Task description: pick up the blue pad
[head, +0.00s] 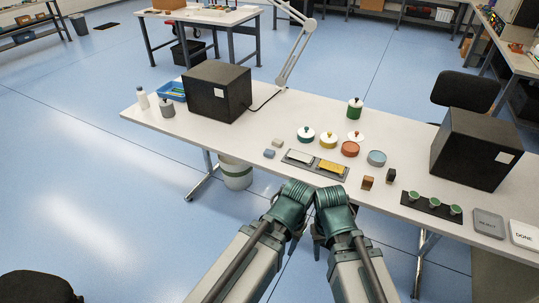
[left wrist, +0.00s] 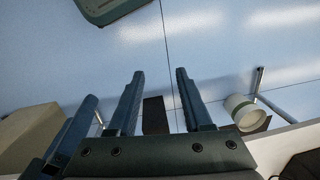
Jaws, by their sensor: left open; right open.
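The blue pad (head: 269,153) is a small blue-grey block lying on the white table, left of the dark tray with the white and yellow inserts. The left wrist view does not show the pad.
The dark tray (head: 289,160) lies right of the pad. Black boxes (head: 200,90) (head: 455,150) stand at both sides. A lamp arm (head: 297,55) rises at the back. The table left of the pad is clear.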

